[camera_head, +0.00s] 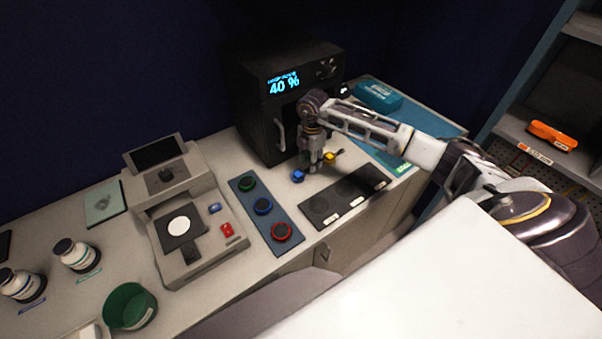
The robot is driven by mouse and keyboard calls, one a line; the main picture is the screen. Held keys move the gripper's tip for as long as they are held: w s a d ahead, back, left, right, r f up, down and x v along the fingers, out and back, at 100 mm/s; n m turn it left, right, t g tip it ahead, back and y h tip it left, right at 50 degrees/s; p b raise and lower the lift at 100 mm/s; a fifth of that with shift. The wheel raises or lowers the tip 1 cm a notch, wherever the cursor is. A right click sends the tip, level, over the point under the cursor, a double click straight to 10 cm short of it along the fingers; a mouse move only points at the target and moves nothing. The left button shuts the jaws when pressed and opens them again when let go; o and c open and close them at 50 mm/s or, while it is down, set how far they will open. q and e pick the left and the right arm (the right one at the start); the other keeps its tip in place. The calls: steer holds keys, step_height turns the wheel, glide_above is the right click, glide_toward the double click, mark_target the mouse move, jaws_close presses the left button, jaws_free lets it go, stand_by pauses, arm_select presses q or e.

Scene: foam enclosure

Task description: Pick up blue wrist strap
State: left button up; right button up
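A small blue item (298,176) sits on the counter beside my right gripper's tips; I cannot tell which blue thing is the strap. My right gripper (310,170) points down in front of the black machine, to the right of the mat. Its fingers are too small to tell open from shut. A small yellow item (330,158) is just right of it. My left gripper is out of view.
The black machine (260,115) reading 40 % stands behind. A dark labelled mat (343,197) lies in front right of the gripper. A grey instrument (187,215) stands left of the strip mat. Bottles (75,255) and a green bowl (130,307) are further left.

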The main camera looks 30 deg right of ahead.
steer(key=shift+f, duration=1.3)
jaws_close()
